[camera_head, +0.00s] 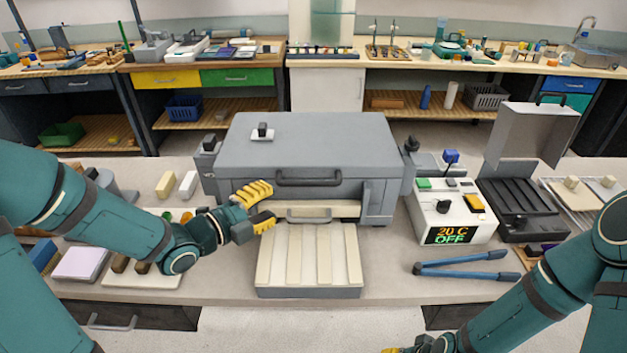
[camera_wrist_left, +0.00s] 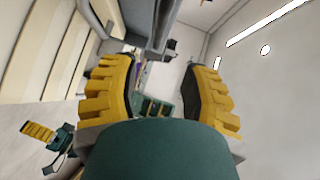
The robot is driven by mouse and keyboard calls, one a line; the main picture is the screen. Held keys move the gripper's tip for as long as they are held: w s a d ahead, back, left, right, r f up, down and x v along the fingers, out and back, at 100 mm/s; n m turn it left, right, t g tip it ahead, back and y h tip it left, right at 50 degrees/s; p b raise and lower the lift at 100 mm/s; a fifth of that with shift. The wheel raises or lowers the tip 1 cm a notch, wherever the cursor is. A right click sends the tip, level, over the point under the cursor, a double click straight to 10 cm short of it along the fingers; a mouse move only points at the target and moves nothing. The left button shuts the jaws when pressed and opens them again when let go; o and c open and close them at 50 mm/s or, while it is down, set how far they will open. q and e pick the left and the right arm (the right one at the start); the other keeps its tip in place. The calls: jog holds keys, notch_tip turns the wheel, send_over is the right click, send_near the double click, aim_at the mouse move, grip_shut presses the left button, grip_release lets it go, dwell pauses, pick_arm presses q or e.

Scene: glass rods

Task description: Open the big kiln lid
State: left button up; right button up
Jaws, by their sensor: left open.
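The big kiln (camera_head: 300,150) is a grey box at the middle of the bench, and its lid (camera_head: 345,135) is down. A dark bar handle (camera_head: 310,179) runs along the lid's front edge. My left gripper (camera_head: 268,206) is open and empty, just in front of the kiln's front left, below and left of the handle. In the left wrist view its two yellow fingers (camera_wrist_left: 158,88) stand wide apart with nothing between them; a grey bar shows beyond them at the top. My right gripper (camera_head: 402,350) is mostly cut off at the bottom edge.
A pale slatted tray (camera_head: 310,262) lies before the kiln. A control box (camera_head: 450,213) reading "20 C OFF" stands to its right, beside a small box with a raised lid (camera_head: 533,135). Blue-handled tongs (camera_head: 465,265) lie in front. Pale blocks (camera_head: 166,184) stand at the left.

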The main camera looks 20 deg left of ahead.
aim_at(305, 185)
pick_arm(q)
jog(key=x, duration=1.2)
jog(key=shift+w+d+f+b, duration=0.1)
jog(key=shift+w+d+b, duration=0.1)
jog(key=shift+w+b, duration=0.1)
jog(key=shift+s, duration=0.1)
grip_shut()
